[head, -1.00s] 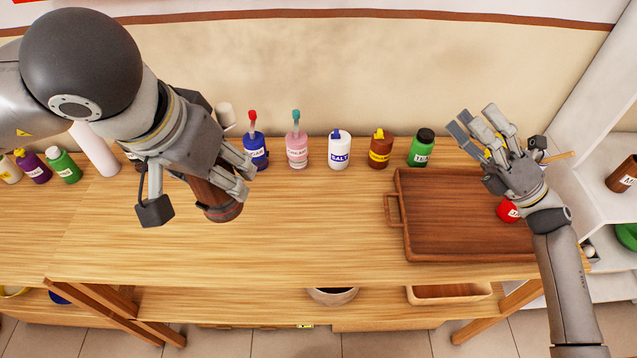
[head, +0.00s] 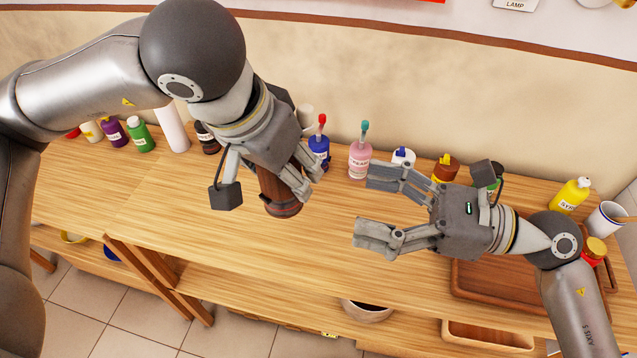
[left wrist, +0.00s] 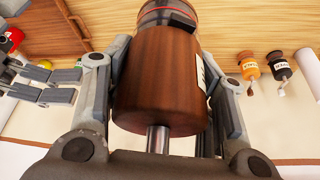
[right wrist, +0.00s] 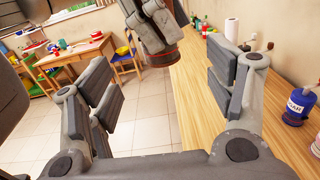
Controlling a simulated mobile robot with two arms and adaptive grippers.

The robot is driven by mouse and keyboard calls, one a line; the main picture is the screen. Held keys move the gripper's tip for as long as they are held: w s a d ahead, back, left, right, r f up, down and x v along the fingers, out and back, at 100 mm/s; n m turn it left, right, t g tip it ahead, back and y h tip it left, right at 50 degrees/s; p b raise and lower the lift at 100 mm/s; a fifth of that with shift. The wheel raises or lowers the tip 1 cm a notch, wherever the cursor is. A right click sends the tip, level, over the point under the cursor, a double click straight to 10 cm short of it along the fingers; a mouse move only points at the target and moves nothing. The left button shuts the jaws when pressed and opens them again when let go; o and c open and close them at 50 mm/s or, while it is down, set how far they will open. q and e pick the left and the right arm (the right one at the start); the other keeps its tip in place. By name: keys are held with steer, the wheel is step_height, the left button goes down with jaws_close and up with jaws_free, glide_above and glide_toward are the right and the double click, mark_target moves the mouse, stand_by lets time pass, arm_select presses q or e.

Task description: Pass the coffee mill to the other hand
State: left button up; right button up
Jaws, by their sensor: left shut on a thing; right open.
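The coffee mill is a dark brown wooden cylinder (head: 279,193) with a dark band at its lower end. My left gripper (head: 303,178) is shut on it and holds it above the table. In the left wrist view the mill (left wrist: 160,80) fills the space between the fingers, with a metal shaft toward the palm. My right gripper (head: 375,208) is open and empty, to the right of the mill, fingers pointing left at it. In the right wrist view the mill's dark end (right wrist: 163,57) shows beyond and between the open fingers. The two grippers are apart.
The wooden table (head: 200,215) is clear in front. Along the wall stand a blue bottle (head: 319,148), a pink bottle (head: 360,160), a white roll (head: 172,128) and several small containers. A brown tray (head: 490,285) lies at the right, partly behind my right arm.

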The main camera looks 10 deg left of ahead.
steer(key=a, duration=0.3)
steer(key=w+a, duration=0.1)
steer(key=a, duration=0.7)
steer(key=shift+w+a, duration=0.2)
steer(key=c, duration=1.1)
arm_select(q)
steer(key=o, duration=1.2)
steer(key=shift+c, duration=0.2)
arm_select(e)
steer(key=shift+c, duration=0.3)
